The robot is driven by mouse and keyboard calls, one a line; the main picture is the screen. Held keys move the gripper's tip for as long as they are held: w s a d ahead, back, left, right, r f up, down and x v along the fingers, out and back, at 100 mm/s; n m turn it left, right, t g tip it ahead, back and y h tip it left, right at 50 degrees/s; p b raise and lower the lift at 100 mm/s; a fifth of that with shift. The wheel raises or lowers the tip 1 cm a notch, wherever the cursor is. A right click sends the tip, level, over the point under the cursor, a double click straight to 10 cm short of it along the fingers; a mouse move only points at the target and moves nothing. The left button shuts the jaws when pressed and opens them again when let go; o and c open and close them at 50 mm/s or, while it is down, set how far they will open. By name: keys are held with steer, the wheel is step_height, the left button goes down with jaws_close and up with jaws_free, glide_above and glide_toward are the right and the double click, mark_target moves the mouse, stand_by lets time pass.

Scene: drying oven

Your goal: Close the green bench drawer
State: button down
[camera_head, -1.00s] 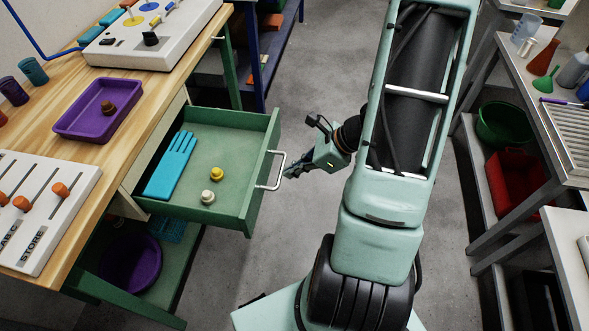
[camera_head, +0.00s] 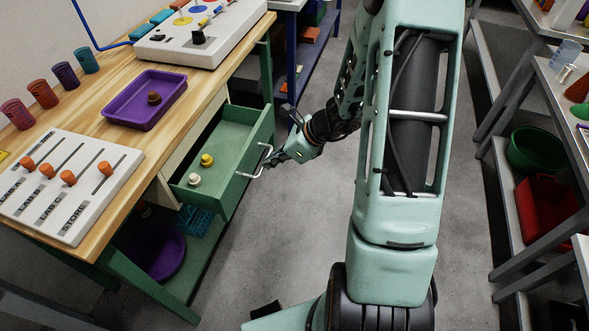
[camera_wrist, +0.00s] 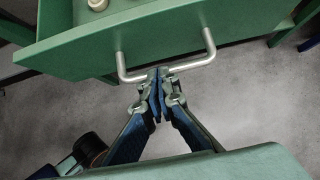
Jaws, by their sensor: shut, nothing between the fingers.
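The green bench drawer (camera_head: 226,160) sticks out part way from under the wooden bench top, with a silver bar handle (camera_head: 254,163) on its front. It holds a yellow knob-like piece (camera_head: 206,160) and a white one (camera_head: 194,180). My gripper (camera_head: 268,162) is shut and empty at the handle. In the wrist view the drawer front (camera_wrist: 160,40) fills the top, and my gripper's closed fingertips (camera_wrist: 158,72) are at the middle of the handle bar (camera_wrist: 190,65). I cannot tell whether they touch it.
The bench top (camera_head: 110,120) carries a purple tray (camera_head: 128,112), a slider panel (camera_head: 85,195) and several cups. A purple basin (camera_head: 158,250) sits on the shelf below.

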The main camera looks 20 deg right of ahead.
steer(key=w+a, duration=0.2)
steer(key=a, duration=0.1)
steer(key=w+a, duration=0.5)
steer(key=a, duration=0.2)
steer(key=shift+w+a, duration=0.1)
steer(key=shift+w, duration=0.2)
